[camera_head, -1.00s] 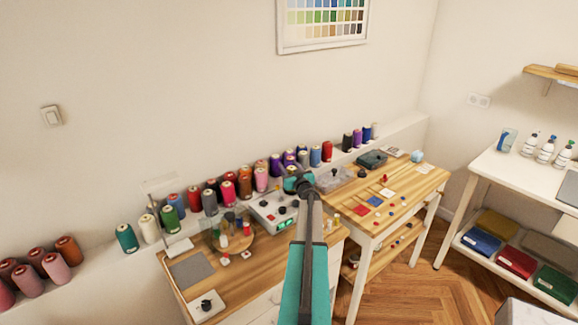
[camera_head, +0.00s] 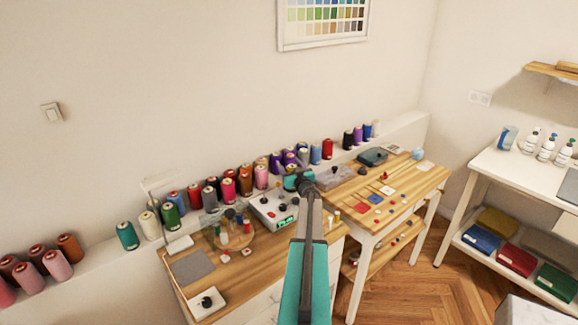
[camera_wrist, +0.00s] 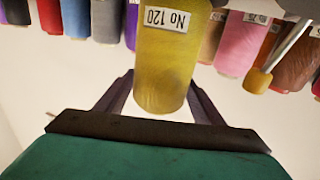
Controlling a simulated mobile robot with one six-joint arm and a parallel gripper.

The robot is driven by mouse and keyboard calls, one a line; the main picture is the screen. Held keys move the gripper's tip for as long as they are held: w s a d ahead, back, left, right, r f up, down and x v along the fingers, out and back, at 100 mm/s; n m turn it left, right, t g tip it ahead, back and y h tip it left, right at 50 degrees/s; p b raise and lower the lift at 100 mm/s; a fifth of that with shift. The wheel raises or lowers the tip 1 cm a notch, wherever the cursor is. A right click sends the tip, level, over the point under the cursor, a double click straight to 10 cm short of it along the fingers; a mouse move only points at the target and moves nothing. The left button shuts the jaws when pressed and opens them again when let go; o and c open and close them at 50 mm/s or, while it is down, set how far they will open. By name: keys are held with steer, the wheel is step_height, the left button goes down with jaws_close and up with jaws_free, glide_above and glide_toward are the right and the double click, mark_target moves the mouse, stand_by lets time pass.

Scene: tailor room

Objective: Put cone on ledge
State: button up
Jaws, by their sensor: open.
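The yellow thread cone (camera_wrist: 163,62), labelled "No 120", shows large in the wrist view, where the picture is upside down. My gripper (camera_wrist: 163,95) is open, with its dark fingers on either side of the cone. I cannot tell whether they touch it. In the head view my gripper (camera_head: 302,180) is at the wall side of the desk, close to the ledge (camera_head: 92,257), and the arm hides part of that area. The ledge runs along the wall and carries many coloured cones.
Other cones, such as a pink one (camera_wrist: 241,45), stand close around in the wrist view. A white control box (camera_head: 272,208) and a round wooden stand (camera_head: 232,240) are on the desk. A second table (camera_head: 425,180) with small items stands to the right.

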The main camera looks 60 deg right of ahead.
steer(key=shift+f+b, duration=0.15)
steer(key=shift+b, duration=0.2)
steer(key=shift+b+v, duration=1.1)
steer(key=shift+v, duration=1.4)
steer(key=b+v, duration=0.2)
steer(key=v, duration=0.6)
steer(key=shift+s+a, duration=0.2)
steer(key=shift+s, duration=0.15)
